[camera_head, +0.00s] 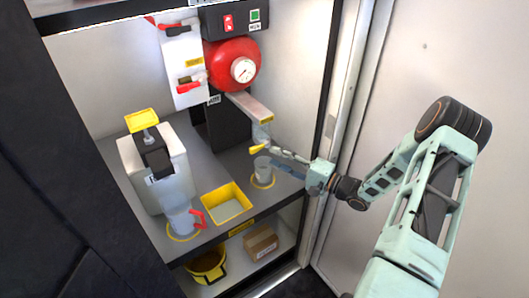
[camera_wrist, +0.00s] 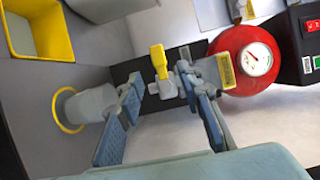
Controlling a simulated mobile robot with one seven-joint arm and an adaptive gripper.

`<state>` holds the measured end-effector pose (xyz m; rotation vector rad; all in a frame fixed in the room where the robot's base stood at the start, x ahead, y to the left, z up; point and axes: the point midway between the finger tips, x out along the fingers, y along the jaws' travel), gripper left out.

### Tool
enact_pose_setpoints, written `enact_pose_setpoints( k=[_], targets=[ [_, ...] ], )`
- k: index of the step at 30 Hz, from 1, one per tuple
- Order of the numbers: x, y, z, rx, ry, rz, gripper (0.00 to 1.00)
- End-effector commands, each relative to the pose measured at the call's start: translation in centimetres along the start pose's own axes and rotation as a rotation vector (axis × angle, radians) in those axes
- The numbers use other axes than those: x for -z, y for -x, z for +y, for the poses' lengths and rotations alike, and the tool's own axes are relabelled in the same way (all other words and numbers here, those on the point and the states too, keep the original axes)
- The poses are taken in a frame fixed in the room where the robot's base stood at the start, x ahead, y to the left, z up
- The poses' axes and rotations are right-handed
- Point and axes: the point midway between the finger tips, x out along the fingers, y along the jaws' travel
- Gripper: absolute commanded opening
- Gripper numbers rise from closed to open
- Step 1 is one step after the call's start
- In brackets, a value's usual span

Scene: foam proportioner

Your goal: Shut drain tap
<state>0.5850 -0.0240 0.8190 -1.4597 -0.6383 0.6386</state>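The tap with a yellow lever (camera_head: 257,149) sits at the end of the grey outlet arm, above a small clear cup (camera_head: 263,170). In the wrist view the yellow lever (camera_wrist: 159,61) stands just beyond my fingertips, with the grey tap body (camera_wrist: 164,89) between them. My gripper (camera_head: 278,160) reaches in from the right, close to the tap. In the wrist view my gripper (camera_wrist: 158,86) is open, with one finger on each side of the tap. I cannot tell whether either finger touches it. The cup (camera_wrist: 86,106) is beside the left finger.
A red round housing with a gauge (camera_head: 243,69) is behind the tap. The cabinet frame (camera_head: 335,110) is close to my arm.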

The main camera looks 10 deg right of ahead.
Motion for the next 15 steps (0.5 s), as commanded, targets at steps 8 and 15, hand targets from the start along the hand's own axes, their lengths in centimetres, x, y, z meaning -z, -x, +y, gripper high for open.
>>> enact_pose_setpoints(
  k=[8,15],
  targets=[
    [0.0,3.2,0.0,0.001,-0.002,0.001,0.33],
    [0.0,3.4,0.0,0.001,-0.001,0.0,0.33]
  ],
)
